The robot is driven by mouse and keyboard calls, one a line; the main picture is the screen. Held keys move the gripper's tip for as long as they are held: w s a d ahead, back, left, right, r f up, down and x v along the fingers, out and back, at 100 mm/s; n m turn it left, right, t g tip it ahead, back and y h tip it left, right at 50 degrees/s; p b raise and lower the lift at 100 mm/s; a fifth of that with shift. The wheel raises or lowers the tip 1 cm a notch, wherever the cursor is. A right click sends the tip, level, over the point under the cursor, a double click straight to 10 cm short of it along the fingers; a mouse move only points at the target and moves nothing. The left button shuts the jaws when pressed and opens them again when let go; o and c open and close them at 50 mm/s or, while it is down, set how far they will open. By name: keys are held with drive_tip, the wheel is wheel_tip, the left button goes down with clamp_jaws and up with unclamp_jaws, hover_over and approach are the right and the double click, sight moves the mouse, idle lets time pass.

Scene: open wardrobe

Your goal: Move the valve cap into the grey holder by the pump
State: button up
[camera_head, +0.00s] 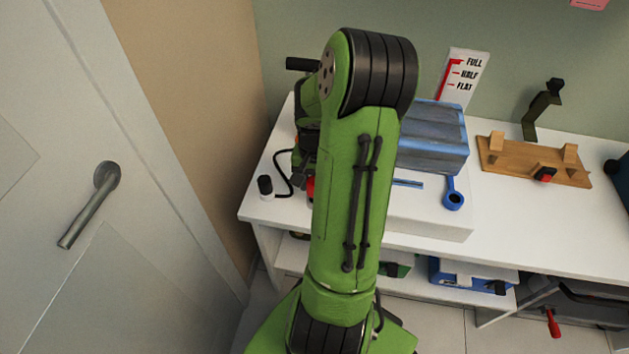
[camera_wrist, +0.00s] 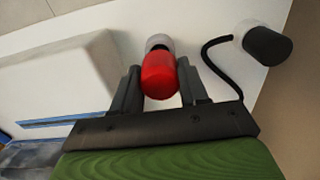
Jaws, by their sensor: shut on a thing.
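The red valve cap (camera_wrist: 159,76) is between the two dark fingers of my gripper (camera_wrist: 158,70) in the wrist view, and the fingers are shut on it. Just beyond the cap is a round light-grey piece with a dark centre, likely the grey holder (camera_wrist: 158,41). The cap partly covers it, and I cannot tell whether they touch. In the head view a bit of the red cap (camera_head: 310,188) shows at the left edge of my green arm, low over the white bench. My arm hides most of the gripper there.
A black cylinder (camera_head: 265,186) on a white base, with a black hose (camera_head: 283,178), stands at the bench's left end; it also shows in the wrist view (camera_wrist: 267,45). A blue-grey box (camera_head: 437,135), a blue ring-ended tool (camera_head: 453,197) and a wooden stand (camera_head: 530,160) are to the right.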

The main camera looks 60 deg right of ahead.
drive_tip(key=shift+f+b, duration=1.2)
drive_tip(key=shift+f, duration=0.35)
drive_tip(key=o, duration=1.2)
drive_tip(key=shift+o, duration=0.2)
drive_tip(key=shift+r, duration=0.15)
wheel_tip(320, 180, up, 16)
drive_tip(key=p, duration=0.6)
drive_tip(key=shift+f, duration=0.2)
